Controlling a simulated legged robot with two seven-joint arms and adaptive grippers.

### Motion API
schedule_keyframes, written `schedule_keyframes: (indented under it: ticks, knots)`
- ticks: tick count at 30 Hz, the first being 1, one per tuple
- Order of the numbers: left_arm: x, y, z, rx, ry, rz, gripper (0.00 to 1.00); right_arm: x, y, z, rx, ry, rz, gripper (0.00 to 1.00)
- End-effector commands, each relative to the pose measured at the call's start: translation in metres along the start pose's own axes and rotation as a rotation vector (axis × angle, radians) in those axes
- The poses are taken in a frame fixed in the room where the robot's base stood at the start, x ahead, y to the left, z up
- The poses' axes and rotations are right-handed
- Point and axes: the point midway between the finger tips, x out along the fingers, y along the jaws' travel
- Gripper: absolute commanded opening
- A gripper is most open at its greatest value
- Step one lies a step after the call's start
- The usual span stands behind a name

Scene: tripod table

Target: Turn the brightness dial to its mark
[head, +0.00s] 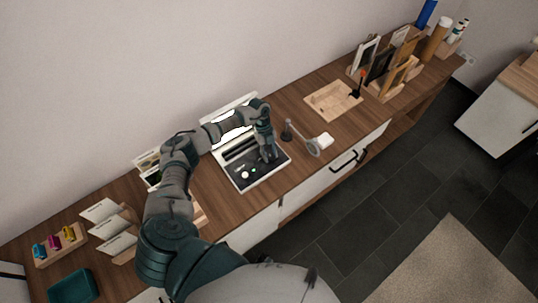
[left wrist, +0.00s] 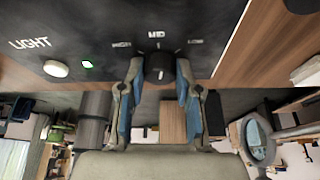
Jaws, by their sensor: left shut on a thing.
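The brightness dial (left wrist: 158,66) is a small dark knob on a black panel (left wrist: 100,25), below the word MID and between HIGH and LOW. A short white line shows on the knob, but I cannot read its exact setting. My left gripper (left wrist: 159,72) has one finger on each side of the dial and is shut on it. In the head view my left gripper (head: 268,153) points down at the right part of the panel box (head: 243,186) and hides the dial there. My right gripper is not in view.
A white LIGHT button (left wrist: 56,69) and a green lamp (left wrist: 87,64) sit left of the dial. A magnifier-like stand (head: 313,148) is right of the box, with a wooden tray (head: 333,101) beyond. Card holders (head: 113,222) stand on the left.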

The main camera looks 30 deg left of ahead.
Motion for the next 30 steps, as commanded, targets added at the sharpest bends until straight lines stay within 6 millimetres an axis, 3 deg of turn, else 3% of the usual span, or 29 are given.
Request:
schedule_keyframes:
  ticks: [8,12,18,30]
  knots:
    - [0.003,-0.003,-0.003,0.245,0.005,0.098,0.00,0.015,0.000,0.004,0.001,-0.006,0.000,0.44]
    - [0.004,-0.004,-0.004,0.357,0.005,0.144,0.00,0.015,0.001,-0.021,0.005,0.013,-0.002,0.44]
    - [0.003,-0.003,-0.004,0.486,0.006,0.199,0.00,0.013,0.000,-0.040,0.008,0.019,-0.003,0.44]
    - [0.003,-0.003,-0.005,0.616,0.007,0.255,0.00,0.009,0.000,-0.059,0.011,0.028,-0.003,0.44]
